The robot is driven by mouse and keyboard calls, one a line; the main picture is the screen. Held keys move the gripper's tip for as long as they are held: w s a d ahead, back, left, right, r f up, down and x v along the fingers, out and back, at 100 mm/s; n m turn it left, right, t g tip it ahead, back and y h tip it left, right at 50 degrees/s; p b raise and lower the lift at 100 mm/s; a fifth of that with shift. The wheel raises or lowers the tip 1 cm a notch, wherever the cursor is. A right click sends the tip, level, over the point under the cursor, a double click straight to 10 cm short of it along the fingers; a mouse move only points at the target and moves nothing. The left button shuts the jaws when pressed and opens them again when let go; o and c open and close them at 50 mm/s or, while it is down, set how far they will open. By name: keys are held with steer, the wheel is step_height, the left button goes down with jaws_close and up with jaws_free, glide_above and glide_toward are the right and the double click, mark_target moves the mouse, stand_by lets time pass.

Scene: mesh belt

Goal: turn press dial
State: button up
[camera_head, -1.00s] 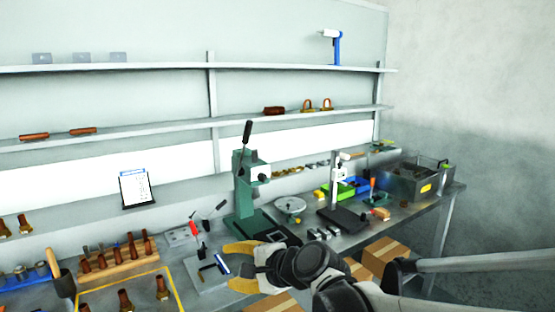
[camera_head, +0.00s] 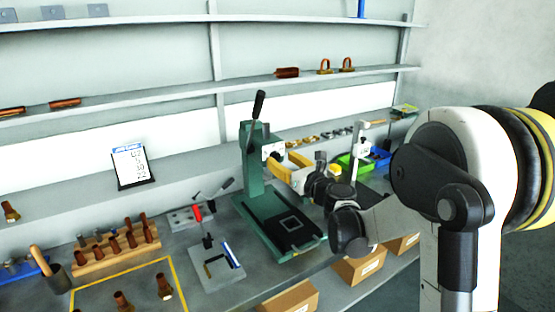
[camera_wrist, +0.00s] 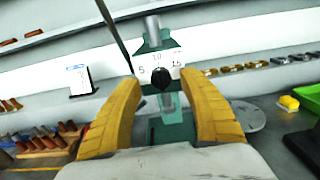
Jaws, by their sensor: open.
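A green arbor press (camera_head: 254,165) with a black-tipped lever stands on the bench in the head view. In the wrist view, the press's white dial plate (camera_wrist: 175,58) shows the numbers 5, 10 and 15, with a black knob (camera_wrist: 161,78) at its lower middle. My gripper (camera_head: 273,158) has yellow fingers and is beside the press head at dial height. In the wrist view my gripper (camera_wrist: 163,86) is open, with one finger on each side of the knob. The gap between fingers and knob looks clear; I cannot tell the depth distance.
A small tool stand with a red handle (camera_head: 197,214) is left of the press base. A wooden rack of copper fittings (camera_head: 115,246) stands further left. Green and blue bins (camera_head: 345,162) lie right. Shelves (camera_head: 150,103) run along the wall behind.

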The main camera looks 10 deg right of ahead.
mark_target(276, 157)
steer(key=shift+x, duration=1.45)
jaws_close()
steer(key=shift+n, duration=0.3)
steer(key=n, duration=0.5)
steer(key=shift+s+a, duration=0.1)
steer(key=shift+a, duration=0.05)
steer(key=n, duration=0.6)
steer(key=shift+a+f, duration=0.1)
steer(key=shift+b, duration=0.3)
